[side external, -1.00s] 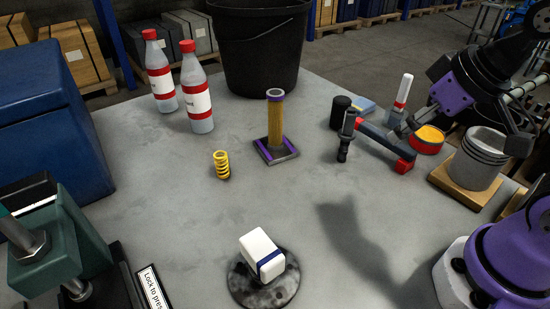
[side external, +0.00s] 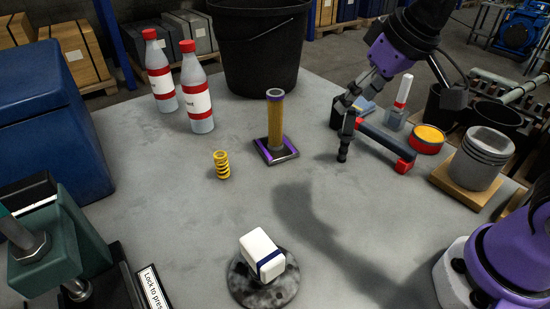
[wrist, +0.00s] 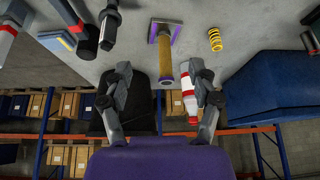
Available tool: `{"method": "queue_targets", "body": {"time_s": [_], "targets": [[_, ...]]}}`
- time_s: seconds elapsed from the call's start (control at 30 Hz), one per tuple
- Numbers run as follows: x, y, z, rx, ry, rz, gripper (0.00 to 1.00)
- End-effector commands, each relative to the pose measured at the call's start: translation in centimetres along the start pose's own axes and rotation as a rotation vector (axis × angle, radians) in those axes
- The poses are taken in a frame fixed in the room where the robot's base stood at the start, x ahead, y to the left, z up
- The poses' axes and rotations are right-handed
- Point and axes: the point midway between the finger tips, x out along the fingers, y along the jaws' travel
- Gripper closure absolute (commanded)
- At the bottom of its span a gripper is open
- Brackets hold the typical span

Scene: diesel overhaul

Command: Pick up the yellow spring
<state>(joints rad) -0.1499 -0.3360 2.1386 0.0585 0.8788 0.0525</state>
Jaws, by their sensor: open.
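The yellow spring (side external: 221,165) stands upright on the grey table, left of a yellow column (side external: 276,120) on a square base with purple edges. In the wrist view the spring (wrist: 215,39) shows at the upper right, beyond the right finger and apart from it. My gripper (side external: 350,100) is above the table, to the right of the column and well away from the spring. In the wrist view its two fingers are spread (wrist: 160,68), with nothing held between them; the yellow column shows beyond the gap.
Two red-capped bottles (side external: 197,98) and a black bucket (side external: 258,50) stand behind the spring. A dark injector-like part (side external: 345,140) and a blue-grey bar with red ends (side external: 385,145) lie right of the column. A white block (side external: 261,254) is in front. Table around the spring is clear.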

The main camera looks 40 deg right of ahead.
Motion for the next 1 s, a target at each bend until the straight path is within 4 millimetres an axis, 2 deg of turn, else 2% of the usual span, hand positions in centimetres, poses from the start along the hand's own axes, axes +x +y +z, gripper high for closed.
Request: {"method": "queue_targets", "body": {"time_s": [0.03, 0.1, 0.2, 0.3, 0.4, 0.5, 0.63, 0.83, 1.0], "targets": [[1.2, -1.3, -1.9, -0.017, -0.017, -0.009, 0.31], [2.9, -3.2, -4.3, -0.032, -0.029, -0.016, 0.31], [6.0, -6.3, -7.0, -0.053, -0.045, -0.024, 0.31], [9.2, -9.6, -8.7, -0.072, -0.056, -0.029, 0.31], [11.9, -12.3, -9.4, -0.088, -0.064, -0.033, 0.31], [13.8, -14.1, -9.7, -0.097, -0.068, -0.034, 0.31], [15.3, -15.1, -9.6, -0.102, -0.071, -0.035, 0.31], [18.6, -15.2, -9.4, -0.101, -0.071, -0.033, 0.31], [20.2, -15.2, -9.3, -0.101, -0.069, -0.035, 0.31]]}}
